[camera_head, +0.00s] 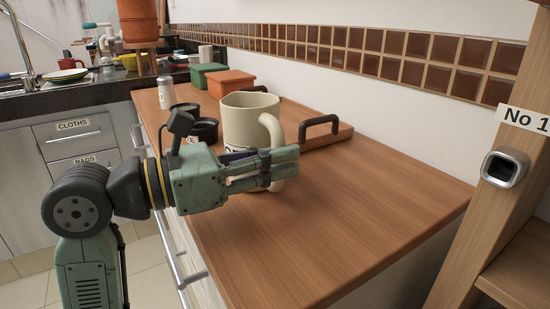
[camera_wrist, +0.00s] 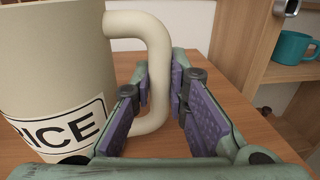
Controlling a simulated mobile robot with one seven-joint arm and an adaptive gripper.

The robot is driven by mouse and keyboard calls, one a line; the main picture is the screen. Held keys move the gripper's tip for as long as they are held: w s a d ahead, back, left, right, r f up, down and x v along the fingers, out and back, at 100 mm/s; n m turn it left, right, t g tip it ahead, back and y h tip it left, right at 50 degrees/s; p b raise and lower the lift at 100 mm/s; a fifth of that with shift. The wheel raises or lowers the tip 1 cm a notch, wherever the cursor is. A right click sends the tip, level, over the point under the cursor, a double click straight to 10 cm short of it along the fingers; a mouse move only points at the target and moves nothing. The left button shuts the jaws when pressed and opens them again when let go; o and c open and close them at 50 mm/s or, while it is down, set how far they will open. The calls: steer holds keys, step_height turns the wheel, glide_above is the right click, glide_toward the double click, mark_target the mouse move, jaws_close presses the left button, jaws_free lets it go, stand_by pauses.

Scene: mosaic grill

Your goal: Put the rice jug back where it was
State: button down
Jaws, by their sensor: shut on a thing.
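The rice jug (camera_head: 245,115) is a large cream jug with a thick handle and a label; the letters "ICE" show on it in the wrist view (camera_wrist: 55,70). It looks upright, at or just above the wooden counter; I cannot tell whether it touches. My gripper (camera_head: 285,165) reaches in from the left, in front of the jug. In the wrist view my gripper (camera_wrist: 165,100) has its purple-padded fingers on both sides of the jug's handle, shut on it. My fingers hide the jug's lower part in the head view.
A wooden tray (camera_head: 335,139) with dark handles lies behind the jug. Black bowls (camera_head: 204,130), a white shaker (camera_head: 166,92), a green box (camera_head: 207,75) and an orange box (camera_head: 231,82) stand farther back. The counter's right front (camera_head: 330,230) is clear. A wooden shelf (camera_head: 500,220) stands right.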

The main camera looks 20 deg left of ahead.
steer(key=shift+f+b, duration=0.25)
steer(key=shift+b, duration=0.1)
steer(key=c, duration=1.6)
jaws_free()
steer(key=shift+r+p, duration=0.25)
steer(key=shift+p, duration=0.1)
steer(key=b+v, duration=0.1)
steer(key=v, duration=1.1)
